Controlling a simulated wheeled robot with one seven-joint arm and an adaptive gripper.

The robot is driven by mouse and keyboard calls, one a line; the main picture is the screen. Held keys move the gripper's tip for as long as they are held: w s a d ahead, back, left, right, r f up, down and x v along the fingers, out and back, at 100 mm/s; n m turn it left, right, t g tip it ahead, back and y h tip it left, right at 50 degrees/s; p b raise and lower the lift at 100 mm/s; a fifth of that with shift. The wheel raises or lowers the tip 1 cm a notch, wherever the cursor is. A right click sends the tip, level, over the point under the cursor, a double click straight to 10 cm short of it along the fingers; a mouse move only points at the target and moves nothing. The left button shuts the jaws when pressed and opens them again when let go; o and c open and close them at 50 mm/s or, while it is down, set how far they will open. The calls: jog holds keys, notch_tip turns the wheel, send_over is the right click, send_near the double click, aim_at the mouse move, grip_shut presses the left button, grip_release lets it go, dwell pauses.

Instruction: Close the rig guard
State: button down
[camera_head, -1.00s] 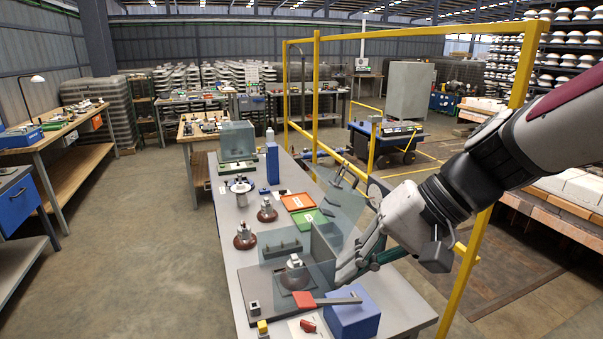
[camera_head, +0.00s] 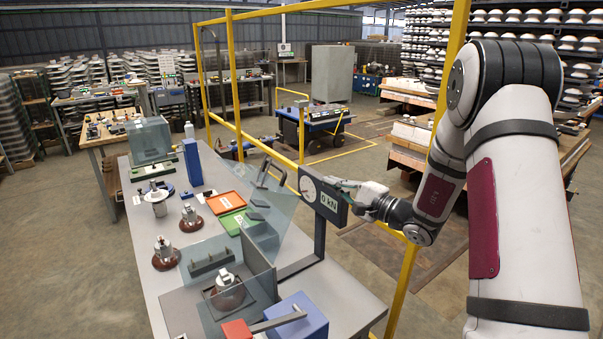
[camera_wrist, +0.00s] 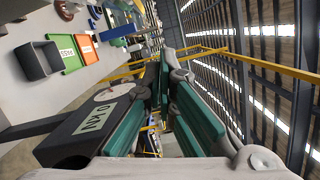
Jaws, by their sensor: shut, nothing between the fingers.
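The rig guard (camera_head: 285,215) is a clear panel tilted up and open at the right side of the rig, with a dark bar handle (camera_head: 271,171) at its upper end. The rig's base (camera_head: 185,305) holds an insulator (camera_head: 228,290) between low clear and grey walls. My gripper (camera_head: 335,183) is shut and empty, to the right of the guard and apart from it, close by the top of the force gauge (camera_head: 322,199). In the wrist view its green fingers (camera_wrist: 160,95) are beside the gauge (camera_wrist: 95,120); the guard is not clear there.
The gauge reads 0 kN on a dark post. Orange (camera_head: 225,202) and green (camera_head: 232,221) trays lie on the table. A yellow frame post (camera_head: 405,285) stands at right.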

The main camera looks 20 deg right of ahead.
jog(key=w+a+r+p, duration=0.1)
jog(key=w+a+p, duration=0.2)
jog(key=w+a, duration=0.4)
jog(key=shift+a+r, duration=0.4)
jog(key=shift+a, duration=0.55)
